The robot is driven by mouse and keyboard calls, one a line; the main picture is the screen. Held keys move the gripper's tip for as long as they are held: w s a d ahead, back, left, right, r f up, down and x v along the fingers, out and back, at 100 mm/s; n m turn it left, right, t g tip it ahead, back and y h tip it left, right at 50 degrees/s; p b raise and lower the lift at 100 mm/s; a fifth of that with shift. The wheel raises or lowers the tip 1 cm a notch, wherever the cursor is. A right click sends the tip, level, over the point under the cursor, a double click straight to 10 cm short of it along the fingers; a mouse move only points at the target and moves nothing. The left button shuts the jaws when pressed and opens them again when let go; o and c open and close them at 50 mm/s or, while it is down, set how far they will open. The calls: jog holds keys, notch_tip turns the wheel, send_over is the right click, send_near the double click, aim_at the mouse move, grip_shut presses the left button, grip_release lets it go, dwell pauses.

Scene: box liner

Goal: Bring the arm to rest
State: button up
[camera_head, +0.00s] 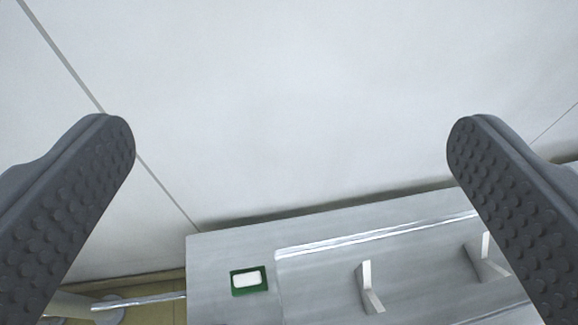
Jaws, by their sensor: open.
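My gripper (291,142) shows as two dark grey fingers with studded pads, one at the left edge and one at the right edge. The fingers are wide apart and nothing is between them. They hang in front of a white panelled wall and a grey metal unit (232,254) below.
The grey unit fills the bottom right, with a recessed part holding two pale upright brackets (369,287). A green-framed white button or label (248,280) sits on its left part. A pale rod and a yellowish surface show at the bottom left. The white wall (290,90) is bare.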

jog(key=shift+t, duration=0.5)
jog(key=s+r, duration=0.1)
jog(key=s+d+r, duration=0.1)
jog(key=s+r, duration=0.1)
jog(key=shift+r, duration=0.3)
jog(key=shift+w, duration=0.1)
